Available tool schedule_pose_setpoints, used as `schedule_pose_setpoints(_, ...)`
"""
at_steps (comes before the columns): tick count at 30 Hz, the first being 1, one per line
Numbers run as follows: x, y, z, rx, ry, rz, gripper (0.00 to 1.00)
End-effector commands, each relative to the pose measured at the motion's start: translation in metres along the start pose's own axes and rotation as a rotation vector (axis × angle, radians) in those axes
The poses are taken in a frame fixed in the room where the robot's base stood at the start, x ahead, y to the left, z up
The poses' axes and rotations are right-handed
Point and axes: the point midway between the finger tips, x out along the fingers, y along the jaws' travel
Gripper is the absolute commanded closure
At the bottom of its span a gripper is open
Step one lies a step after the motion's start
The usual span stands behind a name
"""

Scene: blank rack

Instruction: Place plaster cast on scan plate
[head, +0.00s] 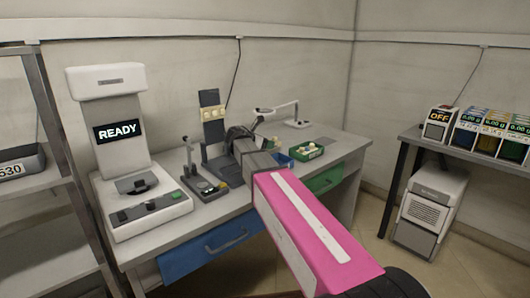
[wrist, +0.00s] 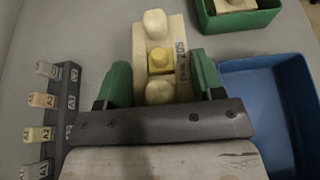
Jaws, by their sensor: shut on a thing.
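The plaster cast (wrist: 182,62) is a cream block with two pale teeth and a yellow one between them, with a dark printed code on its side. It sits between the green fingers of my gripper (wrist: 161,86), which is shut on it. In the head view my gripper (head: 240,134) is over the back middle of the bench, and I cannot make out the cast there. The scan plate (head: 136,184) is a dark disc on the white scanner (head: 110,120) at the left, whose screen reads READY. The plate looks empty, and my gripper is well to its right.
A blue tray (head: 283,161) and a green tray (head: 306,151) holding pale pieces lie right of my gripper. A labelled rack of tabs (wrist: 67,115) is at the left in the wrist view. A small lever device (head: 205,184) stands between scanner and arm.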

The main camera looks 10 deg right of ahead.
Motion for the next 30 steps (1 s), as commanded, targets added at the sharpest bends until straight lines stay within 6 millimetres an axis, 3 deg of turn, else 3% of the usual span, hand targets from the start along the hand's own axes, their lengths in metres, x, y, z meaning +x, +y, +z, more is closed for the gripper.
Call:
schedule_pose_setpoints(11,0.014,0.000,-0.035,-0.001,-0.001,0.000,0.72)
schedule_pose_setpoints(23,0.016,0.000,-0.039,0.000,-0.001,0.000,0.72)
schedule_pose_setpoints(24,0.016,0.000,-0.039,0.001,0.000,0.000,0.29)
schedule_pose_setpoints(25,0.016,0.000,-0.039,0.001,0.000,0.000,0.19)
schedule_pose_setpoints(26,0.016,0.000,-0.039,0.001,0.000,0.000,0.13)
schedule_pose_setpoints(30,0.016,0.000,-0.039,0.001,0.000,0.000,0.13)
